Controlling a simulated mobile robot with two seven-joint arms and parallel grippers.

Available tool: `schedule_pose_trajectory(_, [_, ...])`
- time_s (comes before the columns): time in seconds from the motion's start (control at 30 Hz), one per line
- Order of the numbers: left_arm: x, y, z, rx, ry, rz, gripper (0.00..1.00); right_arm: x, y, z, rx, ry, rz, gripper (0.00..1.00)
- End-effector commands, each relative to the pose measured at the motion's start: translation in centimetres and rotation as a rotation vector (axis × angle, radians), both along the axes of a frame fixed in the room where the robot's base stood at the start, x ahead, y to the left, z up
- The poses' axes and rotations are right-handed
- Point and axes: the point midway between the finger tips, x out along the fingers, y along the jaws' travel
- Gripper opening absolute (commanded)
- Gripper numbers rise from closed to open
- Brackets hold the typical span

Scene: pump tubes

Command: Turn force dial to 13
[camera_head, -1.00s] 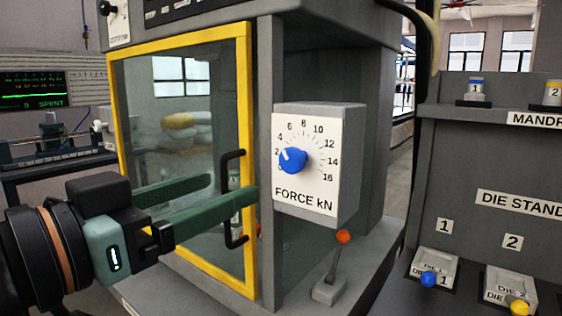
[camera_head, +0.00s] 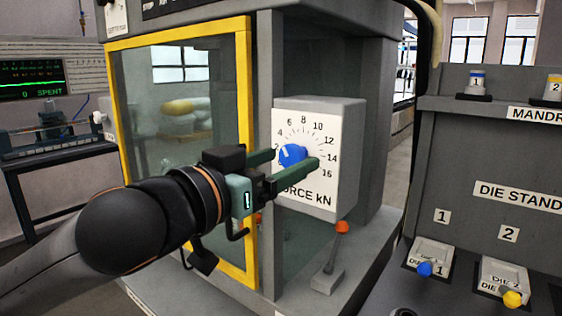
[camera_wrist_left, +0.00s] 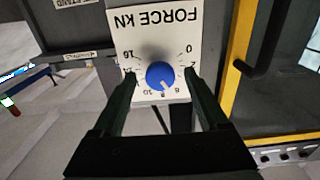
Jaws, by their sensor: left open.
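The blue force dial (camera_head: 291,155) sits on the white front of the grey FORCE kN box (camera_head: 347,150), with numbers around it up to 16. In the left wrist view the dial (camera_wrist_left: 160,75) appears upside down between the two dark fingers, with gaps on both sides. My right gripper is not in view.
The yellow-framed glass door (camera_head: 249,120) with its black handle is left of the box. A lever with an orange knob (camera_head: 342,226) stands below it. The die stand (camera_head: 490,160) is at the right, with a blue-knobbed and a yellow-knobbed die.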

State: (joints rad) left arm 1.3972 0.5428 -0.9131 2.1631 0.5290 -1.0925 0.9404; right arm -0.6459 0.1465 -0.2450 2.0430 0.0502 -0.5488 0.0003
Motion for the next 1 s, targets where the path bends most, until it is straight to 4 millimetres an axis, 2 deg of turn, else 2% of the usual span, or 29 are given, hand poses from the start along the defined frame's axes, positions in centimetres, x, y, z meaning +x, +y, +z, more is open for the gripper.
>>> schedule_pose_trajectory(0.13, [-0.01, 0.00, 0.01, 0.000, 0.000, 0.000, 0.77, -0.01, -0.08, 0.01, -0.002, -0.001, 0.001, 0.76])
schedule_pose_trajectory(0.8, [-0.03, 0.03, -0.01, 0.000, 0.001, 0.000, 0.01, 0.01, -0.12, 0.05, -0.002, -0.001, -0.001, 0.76])
schedule_pose_trajectory(1.0, [-0.03, 0.03, 0.00, 0.002, 0.000, 0.000, 0.00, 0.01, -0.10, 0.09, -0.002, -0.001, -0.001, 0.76])
